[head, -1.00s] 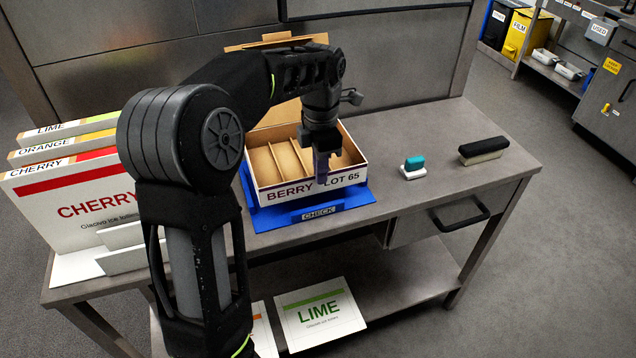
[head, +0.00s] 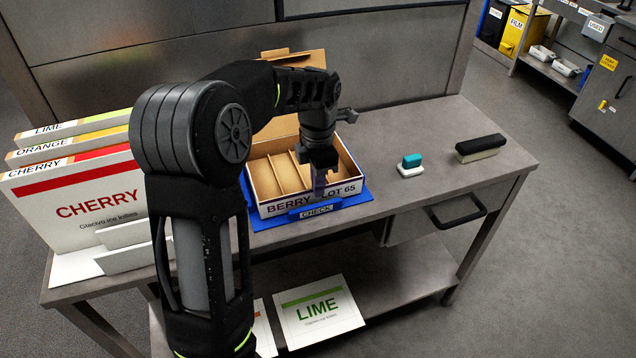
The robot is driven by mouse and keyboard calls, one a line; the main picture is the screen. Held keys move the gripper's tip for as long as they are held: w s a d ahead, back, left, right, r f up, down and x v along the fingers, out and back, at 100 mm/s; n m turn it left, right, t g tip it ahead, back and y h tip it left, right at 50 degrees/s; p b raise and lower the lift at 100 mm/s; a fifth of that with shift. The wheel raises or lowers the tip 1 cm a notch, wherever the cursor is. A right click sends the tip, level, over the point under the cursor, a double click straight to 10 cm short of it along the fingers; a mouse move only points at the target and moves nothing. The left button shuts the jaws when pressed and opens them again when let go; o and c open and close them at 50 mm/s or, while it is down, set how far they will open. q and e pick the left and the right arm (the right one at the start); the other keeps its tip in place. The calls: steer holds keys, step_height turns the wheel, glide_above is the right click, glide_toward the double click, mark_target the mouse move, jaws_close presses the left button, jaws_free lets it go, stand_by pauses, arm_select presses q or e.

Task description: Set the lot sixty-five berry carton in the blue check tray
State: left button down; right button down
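The berry carton (head: 345,188), marked BERRY LOT 65, is an open white box with brown dividers inside and its brown lid raised at the back. It sits low over the blue check tray (head: 330,207), its front wall just behind the tray's CHECK label; blue shows along the front and right. Whether its base rests fully flat is hidden. My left gripper (head: 319,182) points down at the middle of the carton's front wall and appears closed on that wall, covering part of the lettering. My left arm hides the carton's back left. My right gripper is out of view.
Cherry, orange and lime cartons (head: 75,200) stand in a white rack at the left. A teal-and-white stamp-like item (head: 411,165) and a black-topped block (head: 481,148) lie on the bench's right, with clear room around them. A lime carton (head: 318,311) lies on the lower shelf.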

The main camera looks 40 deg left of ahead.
arm_select(q)
steer(key=shift+f, duration=0.3)
steer(key=c, duration=1.7)
jaws_free()
step_height(320, 180, up, 13)
steer(key=shift+f+p, duration=0.15)
steer(key=shift+p, duration=0.35)
